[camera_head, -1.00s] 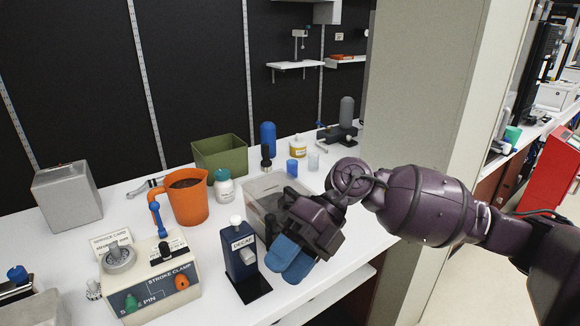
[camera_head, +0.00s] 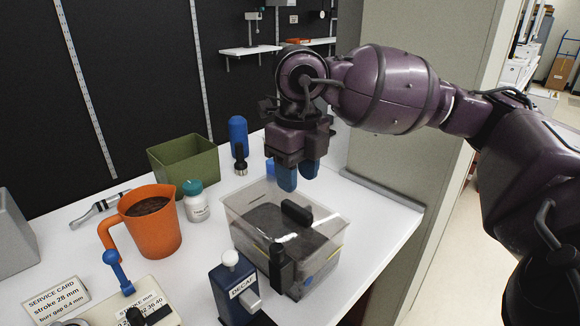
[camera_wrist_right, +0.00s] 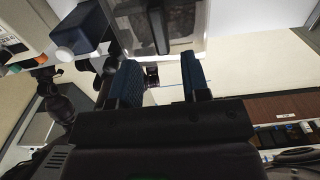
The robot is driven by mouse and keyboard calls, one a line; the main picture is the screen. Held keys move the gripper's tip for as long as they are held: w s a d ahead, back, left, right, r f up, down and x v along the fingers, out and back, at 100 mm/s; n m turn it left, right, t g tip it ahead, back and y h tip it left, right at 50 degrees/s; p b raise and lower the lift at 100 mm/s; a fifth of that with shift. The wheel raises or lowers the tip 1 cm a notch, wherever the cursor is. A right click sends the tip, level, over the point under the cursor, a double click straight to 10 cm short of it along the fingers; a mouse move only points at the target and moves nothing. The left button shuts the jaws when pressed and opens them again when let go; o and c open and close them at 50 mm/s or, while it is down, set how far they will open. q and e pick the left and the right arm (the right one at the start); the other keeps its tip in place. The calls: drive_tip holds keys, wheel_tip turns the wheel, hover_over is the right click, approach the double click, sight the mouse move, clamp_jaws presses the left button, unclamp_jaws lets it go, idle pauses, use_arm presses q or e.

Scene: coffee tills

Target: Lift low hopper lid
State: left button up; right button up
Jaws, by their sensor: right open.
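The hopper is a clear, box-shaped bin (camera_head: 336,262) with dark contents, standing on the white counter in the head view. Its clear lid (camera_head: 256,196) lies on top and carries a black handle (camera_head: 296,212). A black upright part (camera_head: 280,268) stands at its front. My right gripper (camera_head: 298,180) points down above the back of the lid, blue fingers apart and empty, behind the handle in the picture. The wrist view shows both fingers (camera_wrist_right: 160,78) and the bin (camera_wrist_right: 190,25) beyond them. Contact with the lid is not visible. My left gripper is not in view.
A dark blue DECAF unit (camera_head: 236,289) stands close to the bin's front left. A pale wall (camera_head: 400,150) rises at the right; the counter's right end is clear.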

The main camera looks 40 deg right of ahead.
sight(296, 207)
drive_tip(key=shift+s+f, duration=0.1)
drive_tip(key=shift+f, duration=0.4)
wheel_tip(296, 207, down, 6)
drive_tip(key=shift+r+b, duration=0.1)
drive_tip(key=shift+b, duration=1)
drive_tip(key=shift+c, duration=1.7)
clamp_jaws()
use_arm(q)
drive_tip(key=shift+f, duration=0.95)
